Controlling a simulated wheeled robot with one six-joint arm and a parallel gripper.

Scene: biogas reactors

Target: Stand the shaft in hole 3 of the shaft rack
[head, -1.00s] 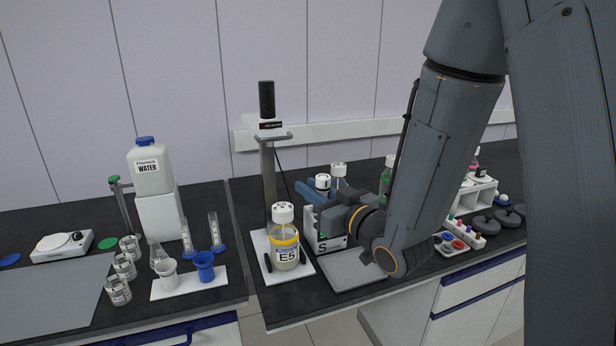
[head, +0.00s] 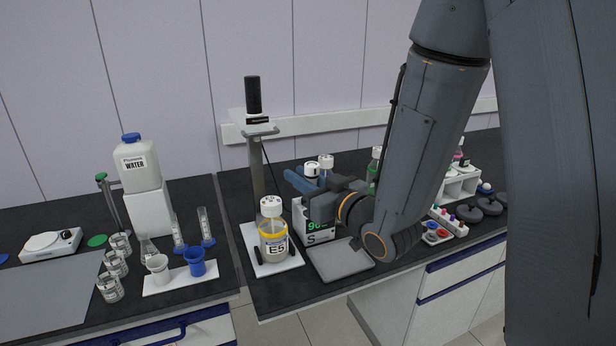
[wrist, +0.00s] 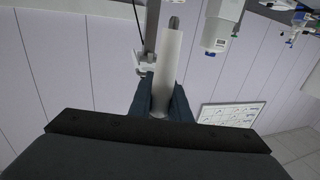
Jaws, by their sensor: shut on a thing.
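My gripper (wrist: 165,100) is shut on the shaft (wrist: 169,68), a plain light-grey cylinder with a dark tip, seen in the wrist view. The two dark blue fingers clasp it near one end. In the head view my gripper's blue fingers (head: 300,181) reach out over the bench behind the controller box. The shaft cannot be made out clearly there. I cannot identify the shaft rack or its hole 3 in either view; my arm hides part of the bench.
A bottle marked E5 (head: 272,236) stands on a white plate by the stirrer stand (head: 256,165). The box with green digits (head: 316,228) and a flat grey pad (head: 340,262) are close to my gripper. Capped bottles (head: 327,165) stand behind. Glassware and a water canister (head: 137,165) fill the left bench.

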